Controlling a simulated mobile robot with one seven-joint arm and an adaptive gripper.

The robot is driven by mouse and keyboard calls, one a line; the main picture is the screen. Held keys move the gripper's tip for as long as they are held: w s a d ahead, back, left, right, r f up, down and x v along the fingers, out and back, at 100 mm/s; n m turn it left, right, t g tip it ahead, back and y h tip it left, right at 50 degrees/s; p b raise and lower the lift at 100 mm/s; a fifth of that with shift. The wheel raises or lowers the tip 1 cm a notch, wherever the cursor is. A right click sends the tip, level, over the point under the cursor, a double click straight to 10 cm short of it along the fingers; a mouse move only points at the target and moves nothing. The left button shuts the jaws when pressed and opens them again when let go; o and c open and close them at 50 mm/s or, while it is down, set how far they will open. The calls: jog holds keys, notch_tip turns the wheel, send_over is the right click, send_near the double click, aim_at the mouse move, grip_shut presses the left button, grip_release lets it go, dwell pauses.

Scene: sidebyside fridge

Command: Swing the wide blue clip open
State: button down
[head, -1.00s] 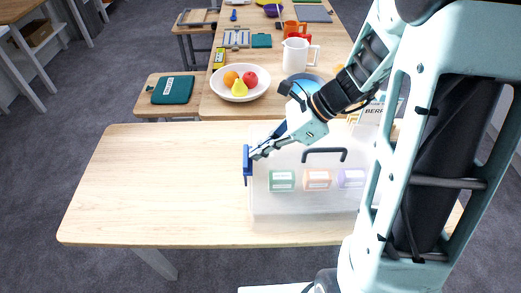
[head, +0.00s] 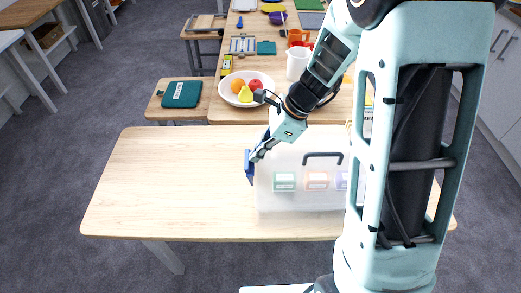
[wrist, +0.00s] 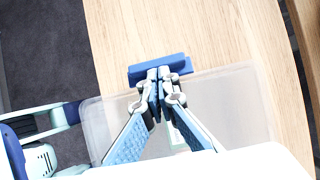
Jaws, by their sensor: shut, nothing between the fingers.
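The wide blue clip (head: 249,168) is on the left end of a clear box standing on the wooden table. It also shows in the wrist view (wrist: 160,68) as a blue bar across the box's edge. The clear box (head: 300,201) has a dark handle on its front, and coloured labelled blocks show through its wall. My gripper (head: 256,157) is shut and empty, with its fingertips at the clip's upper part. In the wrist view its tips (wrist: 159,78) meet the bar's near edge; I cannot tell if they press on it. The gripper partly hides the clip.
The wooden table (head: 165,185) is clear left of the box. Behind it, another table holds a fruit bowl (head: 245,102), a white pitcher (head: 297,65) and several other items. A small side table with a green pad (head: 181,94) stands back left. My arm covers the box's right side.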

jog(key=shift+a+r+h+p, duration=0.35)
jog(key=shift+a+h+p, duration=0.35)
jog(key=shift+p, duration=0.3)
jog(key=shift+a+f+p, duration=0.25)
jog(key=shift+a+p, duration=0.2)
jog(key=shift+a, duration=0.15)
jog(key=shift+w+a+f, duration=0.1)
jog(key=shift+a+f, duration=0.2)
jog(key=shift+a, duration=0.3)
jog(key=shift+s+a+f, duration=0.1)
jog(key=shift+a+f, duration=0.15)
jog(key=shift+a, duration=0.4)
jog(key=shift+w+a+f, duration=0.1)
jog(key=shift+a+f, duration=0.2)
jog(key=shift+a, duration=0.4)
jog(key=shift+f, duration=0.1)
